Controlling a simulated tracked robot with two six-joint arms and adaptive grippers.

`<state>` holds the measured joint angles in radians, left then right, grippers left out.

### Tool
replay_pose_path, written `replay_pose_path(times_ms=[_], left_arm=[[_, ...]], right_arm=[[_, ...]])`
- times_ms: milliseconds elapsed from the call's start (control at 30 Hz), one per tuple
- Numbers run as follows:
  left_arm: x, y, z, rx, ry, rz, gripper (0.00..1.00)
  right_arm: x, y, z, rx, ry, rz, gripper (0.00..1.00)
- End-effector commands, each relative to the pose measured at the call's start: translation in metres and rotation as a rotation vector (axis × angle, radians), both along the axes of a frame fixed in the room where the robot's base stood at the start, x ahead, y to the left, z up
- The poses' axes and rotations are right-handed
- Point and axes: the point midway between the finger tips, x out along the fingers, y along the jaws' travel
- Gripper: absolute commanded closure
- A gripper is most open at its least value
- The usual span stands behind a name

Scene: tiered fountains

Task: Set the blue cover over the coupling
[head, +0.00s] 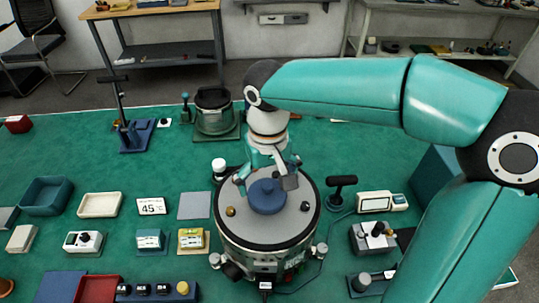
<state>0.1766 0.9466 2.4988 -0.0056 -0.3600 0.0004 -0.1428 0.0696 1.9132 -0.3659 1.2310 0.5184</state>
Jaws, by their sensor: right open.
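The blue cover (267,198), a round lid with a small knob, sits in the middle of the grey top of a large round vessel (245,236). No coupling shows; I cannot tell whether it is under the cover. My right gripper (266,181) points down over the cover, with its open fingers spread on either side of the knob. I cannot tell whether the fingers touch it. My left gripper is not in view.
Small knobs stand on the vessel's top around the cover. A black T-handle (341,185) and a white display box (378,202) are to the right.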

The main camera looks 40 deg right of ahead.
Motion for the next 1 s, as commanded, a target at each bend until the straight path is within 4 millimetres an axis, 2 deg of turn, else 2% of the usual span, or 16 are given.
replay_pose_path(times_ms=[33,200,400,600,1000], left_arm=[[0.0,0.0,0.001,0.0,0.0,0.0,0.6],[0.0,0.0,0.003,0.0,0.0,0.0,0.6],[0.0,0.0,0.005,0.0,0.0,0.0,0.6],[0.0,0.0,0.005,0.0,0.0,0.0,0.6],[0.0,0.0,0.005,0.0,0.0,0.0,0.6]], right_arm=[[0.001,0.0,0.012,0.001,-0.005,0.0,0.0],[0.001,0.0,0.047,0.0,-0.004,0.0,0.0],[0.001,0.0,0.075,0.0,-0.001,0.001,0.0],[0.0,0.0,0.084,0.0,0.001,0.001,0.0],[0.0,0.0,0.083,0.0,0.001,0.001,0.0]])
